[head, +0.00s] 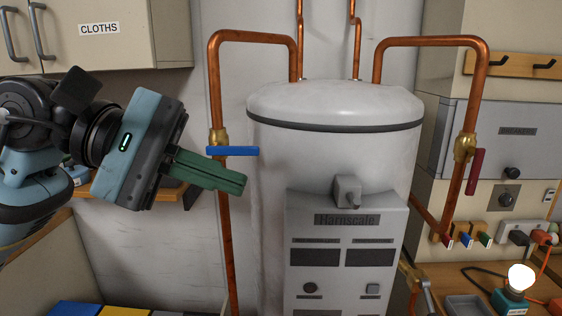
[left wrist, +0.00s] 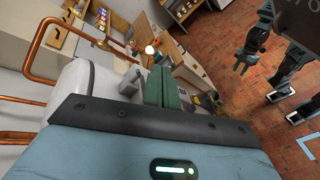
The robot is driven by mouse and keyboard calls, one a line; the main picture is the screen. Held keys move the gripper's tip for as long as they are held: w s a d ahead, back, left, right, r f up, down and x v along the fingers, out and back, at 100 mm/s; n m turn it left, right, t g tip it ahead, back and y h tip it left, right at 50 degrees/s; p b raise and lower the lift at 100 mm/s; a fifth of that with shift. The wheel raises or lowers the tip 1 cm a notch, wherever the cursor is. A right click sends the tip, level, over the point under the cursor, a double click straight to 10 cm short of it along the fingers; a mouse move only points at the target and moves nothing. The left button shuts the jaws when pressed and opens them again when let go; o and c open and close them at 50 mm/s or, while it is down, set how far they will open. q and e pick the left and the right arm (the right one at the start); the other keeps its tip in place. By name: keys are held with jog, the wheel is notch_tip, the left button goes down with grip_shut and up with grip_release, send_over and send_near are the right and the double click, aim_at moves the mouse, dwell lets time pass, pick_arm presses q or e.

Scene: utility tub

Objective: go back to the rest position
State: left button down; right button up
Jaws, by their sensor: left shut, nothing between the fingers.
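My left gripper (head: 245,184) comes in from the left in the head view, with its green fingers pointing right, level with the upper part of the white tank (head: 300,160). The fingers are shut with nothing between them. They appear just below the blue valve handle (head: 232,151) on the left copper pipe; I cannot tell whether they touch it. In the left wrist view the same green fingers (left wrist: 162,88) are together, with the tank (left wrist: 80,92) to their left. My right gripper is not in the head view; a dark gripper (left wrist: 243,62) shows at the upper right of the left wrist view.
Copper pipes (head: 213,90) run down both sides of the tank. A red valve handle (head: 476,171) is on the right pipe. A cupboard labelled CLOTHS (head: 105,50) hangs at the upper left. A lit bulb (head: 521,277) stands on the right bench.

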pick_arm(q)
jog(key=w+a+f+n+t+h, duration=0.25)
jog(key=f+n+t, duration=0.35)
jog(key=n, duration=0.6)
jog(key=w+a+f+n+t+h, duration=0.15)
jog(key=w+f+n+t, duration=0.25)
jog(key=f+n, duration=0.5)
jog(key=w+a+f+n+t+h, duration=0.1)
jog(key=w+f+n+t+h, duration=0.3)
jog(key=n, duration=1)
jog(key=s+a+f+n+t+y, duration=0.1)
jog(key=a+f+n+t+y, duration=0.1)
jog(key=f+n+y, duration=0.65)
jog(key=s+a+f+n+t+y, duration=0.25)
jog(key=f+n+y, duration=0.35)
jog(key=f+n, duration=0.45)
jog(key=s+a+f+n+g+y, duration=0.2)
jog(key=s+f+n+g, duration=0.2)
jog(key=s+f, duration=0.7)
jog(key=s+a+f+n+g+y, duration=0.2)
jog(key=s+f+n+g, duration=0.3)
jog(key=s+f, duration=0.5)
notch_tip(320, 180, down, 5)
jog(key=shift+s+a+f+n+y, duration=0.2)
jog(key=shift+s+a+n+y, duration=0.15)
jog(key=shift+y, duration=0.3)
